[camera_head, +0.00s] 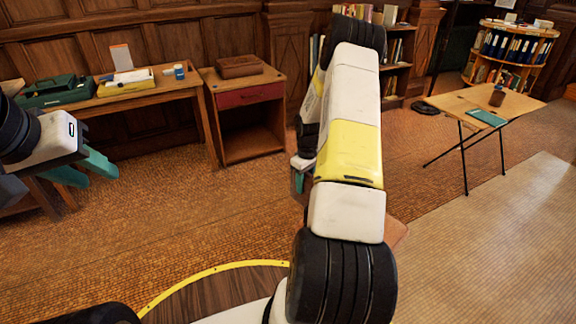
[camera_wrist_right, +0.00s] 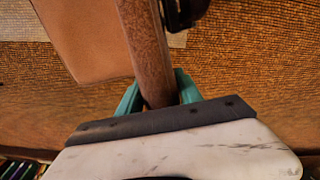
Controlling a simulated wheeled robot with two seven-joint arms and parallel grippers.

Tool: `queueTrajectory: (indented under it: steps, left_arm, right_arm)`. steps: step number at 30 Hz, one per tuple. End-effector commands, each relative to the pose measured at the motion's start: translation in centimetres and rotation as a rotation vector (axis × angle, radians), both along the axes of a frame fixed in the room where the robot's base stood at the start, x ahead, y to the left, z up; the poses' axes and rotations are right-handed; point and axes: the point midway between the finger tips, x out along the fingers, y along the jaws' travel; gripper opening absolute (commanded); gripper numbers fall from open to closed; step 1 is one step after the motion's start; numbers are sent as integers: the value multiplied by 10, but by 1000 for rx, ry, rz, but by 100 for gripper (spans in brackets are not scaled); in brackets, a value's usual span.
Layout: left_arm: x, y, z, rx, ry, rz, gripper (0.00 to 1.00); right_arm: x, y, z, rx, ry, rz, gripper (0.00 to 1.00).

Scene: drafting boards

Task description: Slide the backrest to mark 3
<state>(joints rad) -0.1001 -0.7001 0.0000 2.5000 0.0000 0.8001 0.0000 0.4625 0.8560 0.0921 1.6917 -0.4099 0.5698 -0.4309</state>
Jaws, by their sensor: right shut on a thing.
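In the right wrist view a brown wooden bar (camera_wrist_right: 143,45) runs between the teal fingers of my right gripper (camera_wrist_right: 158,84), which is shut on it. The bar may be part of the backrest; I cannot tell for sure. A flat tan panel (camera_wrist_right: 85,38) lies beside the bar. In the head view my right gripper (camera_head: 298,180) is mostly hidden behind my own arm. A brown edge (camera_head: 397,233) shows to the right of that arm. My left gripper (camera_head: 100,176) is at the far left, open and empty. No numbered marks are visible.
A wooden table (camera_head: 150,92) with a green case (camera_head: 55,90) stands at the back left, next to a cabinet (camera_head: 245,95) with a red drawer. A folding table (camera_head: 460,100) stands at the right. A round bookshelf (camera_head: 510,55) is behind it. Open floor lies between.

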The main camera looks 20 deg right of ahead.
Motion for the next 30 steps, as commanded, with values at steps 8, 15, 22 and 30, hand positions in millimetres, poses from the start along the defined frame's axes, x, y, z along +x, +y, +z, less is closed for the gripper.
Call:
queueTrajectory:
  steps: [8, 15, 22, 30]
  left_arm:
    - [0, 0, 0, 0, 0, 0, 36]
    - [0, 0, 0, 0, 0, 0, 36]
    - [0, 0, 0, 0, 0, 0, 36]
    - [0, 0, 0, 0, 0, 0, 36]
  right_arm:
    - [0, 0, 1, 1, 1, 0, 50]
    - [0, 0, 0, 1, 1, 0, 64]
    - [0, 0, 6, 0, 0, 0, 64]
    - [1, -1, 51, -1, -3, 0, 64]
